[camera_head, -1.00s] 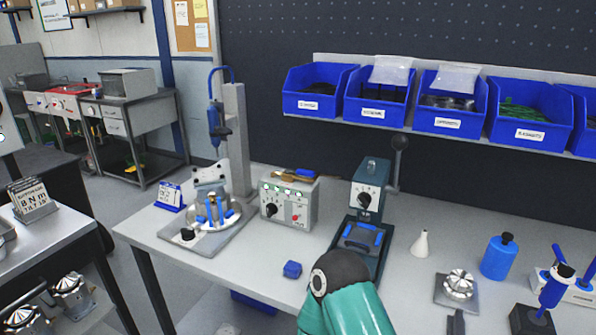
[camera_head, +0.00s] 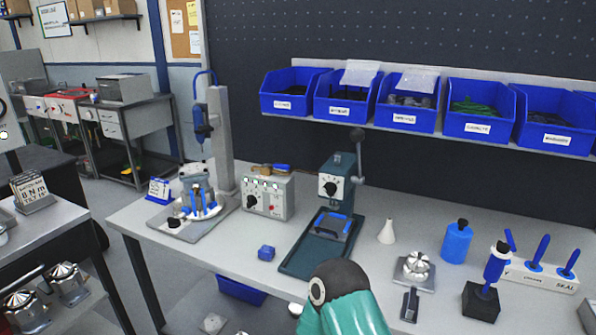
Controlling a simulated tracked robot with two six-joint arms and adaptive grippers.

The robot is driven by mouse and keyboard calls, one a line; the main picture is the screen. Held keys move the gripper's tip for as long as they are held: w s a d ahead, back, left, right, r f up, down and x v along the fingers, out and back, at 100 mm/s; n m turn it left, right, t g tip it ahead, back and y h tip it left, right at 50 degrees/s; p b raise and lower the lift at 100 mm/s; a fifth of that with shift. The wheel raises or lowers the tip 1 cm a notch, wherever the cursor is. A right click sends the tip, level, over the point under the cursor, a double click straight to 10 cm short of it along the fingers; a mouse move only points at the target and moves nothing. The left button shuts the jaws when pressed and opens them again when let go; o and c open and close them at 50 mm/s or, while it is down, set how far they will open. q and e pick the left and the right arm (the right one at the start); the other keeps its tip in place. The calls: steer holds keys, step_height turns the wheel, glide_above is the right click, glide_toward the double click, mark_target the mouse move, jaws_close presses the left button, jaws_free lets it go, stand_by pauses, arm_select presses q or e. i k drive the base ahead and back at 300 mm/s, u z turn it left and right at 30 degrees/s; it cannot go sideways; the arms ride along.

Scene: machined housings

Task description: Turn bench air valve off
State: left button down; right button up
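No part in the head view is clearly marked as the bench air valve, and I cannot tell which one it is. A grey control box (camera_head: 269,195) on the bench has a black knob, a red knob and a row of small lights. A bench press (camera_head: 340,190) to its right has a black knob on its front and a raised lever with a dark ball. A teal arm link of mine with a dark rounded end rises at the bottom centre, in front of the bench. Neither gripper shows in this view.
The grey workbench (camera_head: 370,258) carries a fixture (camera_head: 200,205), a small blue block (camera_head: 266,253), a white cone (camera_head: 387,232), a blue bottle (camera_head: 457,243) and a tool rack (camera_head: 540,275). Blue bins (camera_head: 410,102) hang behind. Bare bench top lies around the cone.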

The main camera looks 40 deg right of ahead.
mark_target(285, 166)
steer(key=k, duration=0.85)
steer(key=z, duration=0.55)
steer(key=i, duration=1.55)
steer(key=u, duration=0.6)
